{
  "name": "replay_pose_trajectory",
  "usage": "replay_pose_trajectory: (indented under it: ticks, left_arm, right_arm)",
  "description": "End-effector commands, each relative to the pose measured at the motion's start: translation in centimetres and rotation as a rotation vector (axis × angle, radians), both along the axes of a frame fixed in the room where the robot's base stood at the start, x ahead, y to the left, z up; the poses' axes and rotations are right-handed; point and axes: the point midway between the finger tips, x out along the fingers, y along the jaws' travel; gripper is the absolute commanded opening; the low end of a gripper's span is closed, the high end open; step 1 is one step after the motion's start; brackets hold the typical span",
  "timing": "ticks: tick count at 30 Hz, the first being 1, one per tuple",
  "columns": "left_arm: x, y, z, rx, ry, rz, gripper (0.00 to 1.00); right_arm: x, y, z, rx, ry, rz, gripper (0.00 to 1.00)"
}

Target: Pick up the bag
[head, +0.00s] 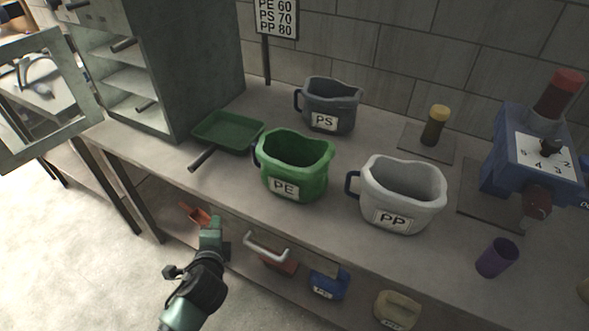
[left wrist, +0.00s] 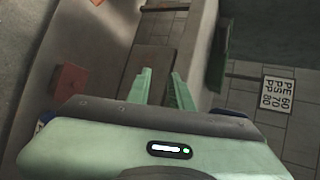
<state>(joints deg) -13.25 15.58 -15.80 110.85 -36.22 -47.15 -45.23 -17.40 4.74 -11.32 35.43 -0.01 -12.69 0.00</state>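Bag-like labelled containers lie on the shelf under the bench: a red one (head: 277,263), a blue one (head: 328,284) and a tan one (head: 397,310). I cannot tell which is the bag. My right gripper is in neither view.
On the bench stand a green PE jug (head: 293,165), a grey PS jug (head: 330,105), a white PP jug (head: 400,195), a green tray (head: 228,131), a purple cup (head: 496,258) and a blue machine (head: 520,150).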

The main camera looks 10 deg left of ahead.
Motion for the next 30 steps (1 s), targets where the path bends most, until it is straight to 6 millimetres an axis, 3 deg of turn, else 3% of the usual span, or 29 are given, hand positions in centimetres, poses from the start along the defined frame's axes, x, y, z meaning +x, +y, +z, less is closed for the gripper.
replay_pose_trajectory:
  ticks: [1, 3, 9, 15, 18, 30]
  left_arm:
    - [1.3, 0.0, 1.8, 0.1, -0.038, -0.053, 0.21]
    - [2.9, -0.2, 3.6, 0.242, -0.079, -0.129, 0.21]
    - [7.3, -2.0, 7.3, 0.707, -0.177, -0.361, 0.21]
    - [10.5, -4.5, 9.3, 1.189, -0.247, -0.573, 0.21]
    - [11.3, -5.4, 9.6, 1.347, -0.264, -0.638, 0.21]
    - [15.5, -6.3, 10.1, 1.42, -0.272, -0.666, 0.21]
  right_arm:
    - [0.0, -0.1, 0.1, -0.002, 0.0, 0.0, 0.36]
    - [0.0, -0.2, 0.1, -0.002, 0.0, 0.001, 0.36]
    - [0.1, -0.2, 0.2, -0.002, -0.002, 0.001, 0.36]
    - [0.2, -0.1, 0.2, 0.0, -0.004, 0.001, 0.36]
    - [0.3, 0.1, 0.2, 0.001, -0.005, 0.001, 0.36]
    - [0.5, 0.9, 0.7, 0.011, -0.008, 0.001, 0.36]
